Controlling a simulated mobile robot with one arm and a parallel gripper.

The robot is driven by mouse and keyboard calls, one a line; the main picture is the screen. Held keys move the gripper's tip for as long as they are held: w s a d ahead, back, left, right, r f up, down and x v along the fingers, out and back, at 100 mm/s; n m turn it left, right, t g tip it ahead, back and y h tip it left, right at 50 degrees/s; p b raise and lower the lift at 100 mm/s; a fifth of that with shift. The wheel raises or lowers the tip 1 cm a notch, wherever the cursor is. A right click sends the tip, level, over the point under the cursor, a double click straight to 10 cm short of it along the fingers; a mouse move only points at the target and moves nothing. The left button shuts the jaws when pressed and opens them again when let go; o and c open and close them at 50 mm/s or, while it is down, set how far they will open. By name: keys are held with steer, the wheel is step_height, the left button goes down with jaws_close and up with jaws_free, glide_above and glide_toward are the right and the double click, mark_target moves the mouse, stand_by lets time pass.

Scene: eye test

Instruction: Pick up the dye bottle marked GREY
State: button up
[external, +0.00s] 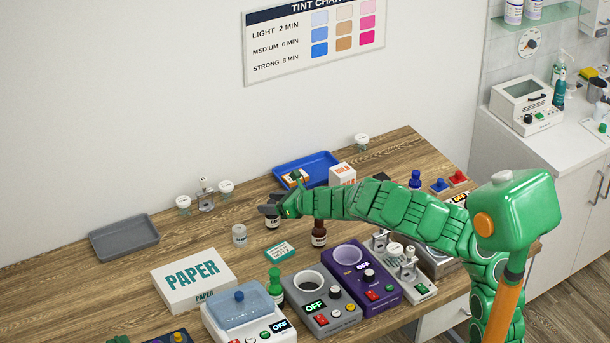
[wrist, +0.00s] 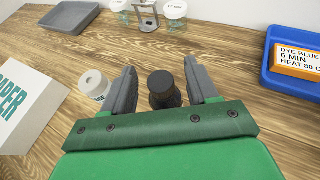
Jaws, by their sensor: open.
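My gripper (external: 268,208) is open above the middle of the wooden table. In the wrist view, the dark bottle (wrist: 163,92) with a black cap shows between the two spread fingers of my gripper (wrist: 159,66). The same bottle (external: 272,223) stands upright just under the fingers in the external view, its upper part partly covered. Its white label is too small to read, so I cannot tell whether it says GREY. A white-capped jar (wrist: 95,84) stands outside the left finger. A brown bottle (external: 319,234) with a dark cap stands to the right, nearer the devices.
A blue tray (wrist: 272,76) holds an orange-faced box reading DYE BLUE (wrist: 298,60). A grey tray (external: 124,238) lies at the left. Clear lidded jars (external: 226,188) stand at the back.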

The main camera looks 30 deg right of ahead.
steer(key=shift+w+a, duration=0.1)
steer(key=shift+w, duration=0.05)
jaws_close()
stand_by(0.4)
